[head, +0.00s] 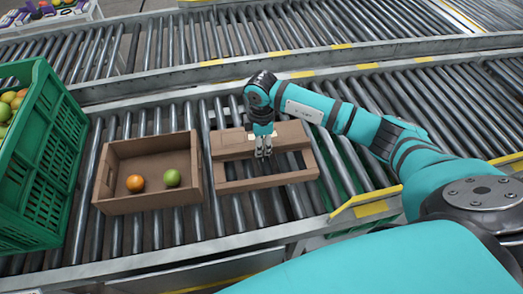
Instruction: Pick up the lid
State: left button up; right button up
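The lid (290,178) is a flat brown cardboard piece with a wide opening, lying on the rollers right of an open cardboard box (148,205). Rollers show through its opening. My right gripper (263,154) points down over the lid, its fingertips by the inner edge of the lid's far panel. The fingers look close together, but I cannot tell whether they touch the lid or grip its edge. The box holds an orange tomato (135,183) and a green tomato (172,178). My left gripper is not in view.
A green crate (50,165) with several tomatoes stands at the left. The roller conveyor (215,225) has a metal rail behind it and a second conveyor (230,35) beyond. A raised yellow-edged guide (365,198) lies right of the lid.

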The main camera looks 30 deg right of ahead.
grip_shut()
jog(key=shift+r, duration=0.1)
